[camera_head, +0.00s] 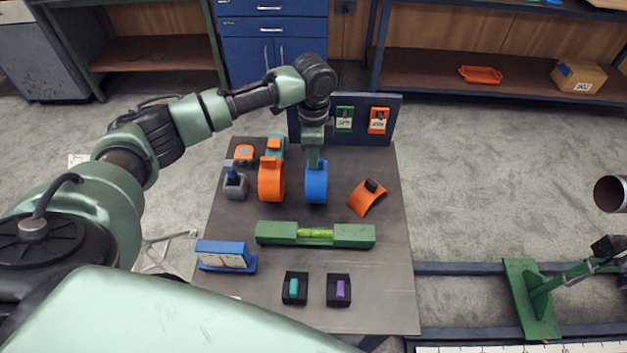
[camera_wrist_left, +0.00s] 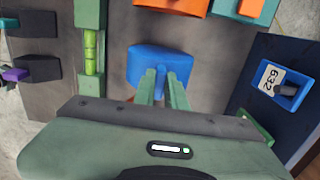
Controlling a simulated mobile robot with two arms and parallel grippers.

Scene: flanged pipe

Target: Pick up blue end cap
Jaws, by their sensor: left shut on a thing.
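The blue end cap (camera_head: 316,186) stands on the grey table, right of an orange ring-shaped piece (camera_head: 271,181). My left gripper (camera_head: 314,160) reaches down from above and is shut on the top of the blue end cap. In the left wrist view, the two green fingers of my left gripper (camera_wrist_left: 164,84) meet the blue end cap (camera_wrist_left: 160,61), and part of the cap is hidden behind them. My right gripper is not in view.
A green level (camera_head: 315,234) lies in front of the cap, and an orange curved piece (camera_head: 364,200) lies to its right. A dark blue board (camera_head: 366,134) with green and orange tags stands behind. Small black holders (camera_head: 339,299) sit near the front edge.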

